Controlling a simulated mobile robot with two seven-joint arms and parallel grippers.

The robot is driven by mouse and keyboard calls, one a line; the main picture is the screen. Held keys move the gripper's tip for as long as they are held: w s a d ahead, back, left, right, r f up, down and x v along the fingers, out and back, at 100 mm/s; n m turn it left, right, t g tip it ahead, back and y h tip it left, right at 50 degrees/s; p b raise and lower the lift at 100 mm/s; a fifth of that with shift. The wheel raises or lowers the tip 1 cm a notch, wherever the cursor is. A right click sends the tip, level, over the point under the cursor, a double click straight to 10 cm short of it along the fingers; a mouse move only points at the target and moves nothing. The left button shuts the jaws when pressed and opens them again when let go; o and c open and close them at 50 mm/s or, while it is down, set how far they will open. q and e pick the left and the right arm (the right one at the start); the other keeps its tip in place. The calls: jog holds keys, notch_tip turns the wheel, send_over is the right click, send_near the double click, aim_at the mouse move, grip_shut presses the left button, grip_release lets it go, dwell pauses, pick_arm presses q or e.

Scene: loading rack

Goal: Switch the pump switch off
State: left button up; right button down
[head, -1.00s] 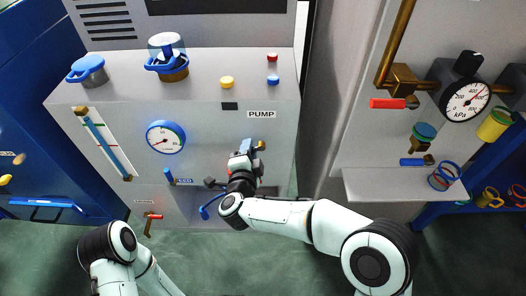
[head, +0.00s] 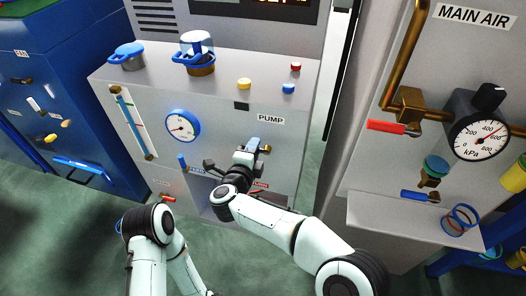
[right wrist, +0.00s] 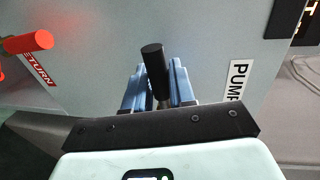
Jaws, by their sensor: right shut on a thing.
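The pump switch shows in the right wrist view as a black round lever (right wrist: 154,62) between the two blue fingers of my right gripper (right wrist: 157,85), beside the PUMP label (right wrist: 238,80). In the head view my right gripper (head: 251,146) is at the front panel of the grey cabinet, just below the PUMP label (head: 270,119). It is shut on the switch lever. The gripper mostly hides the switch there; a small brass piece (head: 266,149) shows beside the fingertips. My left arm is low in the head view, and its gripper is not seen.
A red handle (right wrist: 28,43) by the RETURN label is left in the right wrist view. The panel carries a round gauge (head: 183,126); yellow (head: 244,83), red and blue buttons are on top. A grey shelf (head: 400,222) juts out at right.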

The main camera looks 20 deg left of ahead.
pick_arm(q)
jog(key=shift+d, duration=0.45)
pick_arm(e)
jog(key=c, duration=1.1)
grip_release()
jog(key=shift+s+r, duration=0.1)
pick_arm(q)
jog(key=w+r+t+p, duration=0.1)
jog(key=w+r+p, duration=0.1)
jog(key=w+r, duration=0.2)
jog(key=shift+w+d+r+t, duration=0.25)
jog(key=shift+w+d+t, duration=0.15)
jog(key=shift+w, duration=0.1)
pick_arm(e)
jog(key=s+r, duration=0.2)
jog(key=s, duration=1.1)
jog(key=shift+d+r, duration=0.2)
jog(key=shift+r, duration=0.05)
